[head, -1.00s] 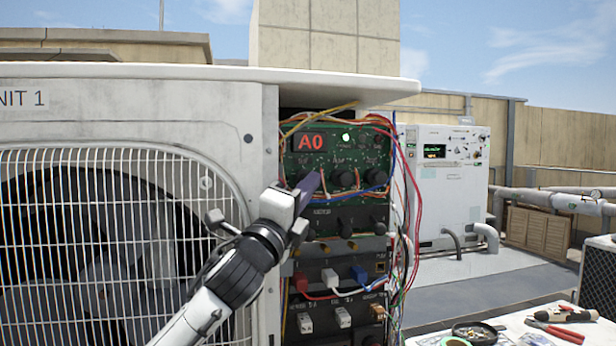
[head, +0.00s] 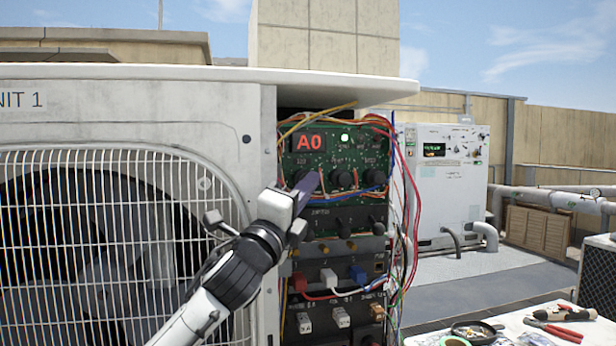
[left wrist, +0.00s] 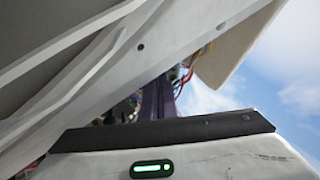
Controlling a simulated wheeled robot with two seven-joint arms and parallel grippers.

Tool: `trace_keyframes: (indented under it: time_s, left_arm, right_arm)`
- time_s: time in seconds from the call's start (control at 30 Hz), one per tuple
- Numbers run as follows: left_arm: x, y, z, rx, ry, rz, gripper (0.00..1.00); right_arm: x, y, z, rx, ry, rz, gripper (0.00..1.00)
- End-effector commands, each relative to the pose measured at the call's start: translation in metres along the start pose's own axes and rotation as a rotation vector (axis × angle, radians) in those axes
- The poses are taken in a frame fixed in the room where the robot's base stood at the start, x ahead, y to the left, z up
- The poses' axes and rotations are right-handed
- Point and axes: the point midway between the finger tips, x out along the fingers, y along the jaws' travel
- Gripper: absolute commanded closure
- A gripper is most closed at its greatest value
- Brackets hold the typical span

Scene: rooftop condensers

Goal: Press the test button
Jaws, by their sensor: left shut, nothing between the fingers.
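The green control board (head: 326,158) sits in the open side of the condenser unit. It has a red display (head: 308,142) reading A0, a lit green lamp (head: 345,138) and a row of round black controls (head: 341,178). Their small labels are too blurred for me to pick out the test button. My left gripper (head: 312,182) is shut and empty, its dark purple fingers in front of the left control of that row, which they partly hide. I cannot tell whether they touch it. In the left wrist view the fingers (left wrist: 157,100) show partly beside the casing. My right gripper is not in view.
Loose coloured wires (head: 410,215) hang down the right side of the panel. Below the board are connectors (head: 330,277). The fan grille (head: 110,245) is left of the arm. A table with pliers (head: 553,331) stands at lower right, and a white cabinet (head: 445,185) behind.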

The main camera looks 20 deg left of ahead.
Motion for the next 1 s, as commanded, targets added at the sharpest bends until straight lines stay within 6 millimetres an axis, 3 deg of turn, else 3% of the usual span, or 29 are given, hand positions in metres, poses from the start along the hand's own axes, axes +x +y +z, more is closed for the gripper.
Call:
trace_keyframes:
  time_s: [0.03,0.63,1.0]
  left_arm:
    - [0.006,-0.005,0.023,0.029,-0.04,-0.005,1.0]
    - [-0.032,-0.028,-0.011,0.019,-0.033,0.001,1.0]
    - [-0.037,-0.03,-0.016,0.014,-0.03,0.002,1.0]
  right_arm:
    - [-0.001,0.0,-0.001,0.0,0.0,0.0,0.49]
    - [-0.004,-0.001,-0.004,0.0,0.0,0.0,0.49]
    - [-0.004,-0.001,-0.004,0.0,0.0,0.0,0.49]
